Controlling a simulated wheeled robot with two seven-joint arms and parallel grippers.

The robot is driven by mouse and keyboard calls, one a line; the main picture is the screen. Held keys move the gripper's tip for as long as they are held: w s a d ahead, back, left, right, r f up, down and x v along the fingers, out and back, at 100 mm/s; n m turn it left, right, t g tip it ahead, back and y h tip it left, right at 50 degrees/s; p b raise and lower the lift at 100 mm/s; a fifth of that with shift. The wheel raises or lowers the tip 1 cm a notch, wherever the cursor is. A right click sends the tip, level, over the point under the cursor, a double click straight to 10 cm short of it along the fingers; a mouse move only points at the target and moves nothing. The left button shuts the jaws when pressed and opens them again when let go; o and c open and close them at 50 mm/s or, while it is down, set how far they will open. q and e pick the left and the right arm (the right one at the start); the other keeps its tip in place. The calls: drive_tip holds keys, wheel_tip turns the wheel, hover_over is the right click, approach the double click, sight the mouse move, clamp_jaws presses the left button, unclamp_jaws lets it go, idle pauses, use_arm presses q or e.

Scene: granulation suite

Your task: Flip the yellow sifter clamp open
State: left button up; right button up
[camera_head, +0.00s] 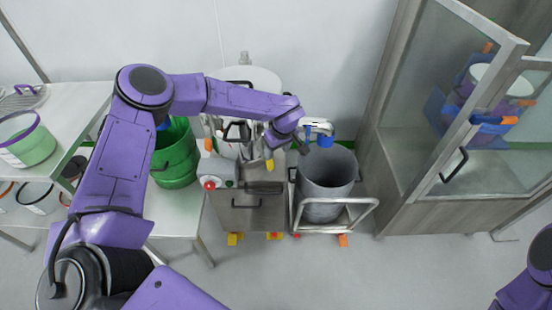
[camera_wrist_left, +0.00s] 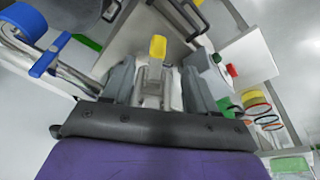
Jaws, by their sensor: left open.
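The yellow sifter clamp (camera_head: 269,166) is a small yellow-tipped part on the front of the steel sifter (camera_head: 252,80), behind the red-buttoned control box. In the left wrist view, its yellow tip (camera_wrist_left: 157,48) stands just beyond and between my left fingers, with metal parts below it. My left gripper (camera_wrist_left: 160,72) is open, its fingers to either side of the clamp's line; contact cannot be told. In the head view, my wrist partly hides this gripper and the sifter. My right gripper is out of view; only part of that arm shows at bottom right.
A blue-handled outlet (camera_head: 325,140) sits close to the right of my left wrist, above a grey bin (camera_head: 326,180) on a cart. The control box (camera_head: 216,172) and a green bucket (camera_head: 175,155) are to the left. A glass-door cabinet (camera_head: 440,185) stands right. Floor in front is clear.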

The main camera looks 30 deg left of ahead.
use_arm(q)
drive_tip(key=v, duration=0.4)
drive_tip(key=shift+a, duration=0.1)
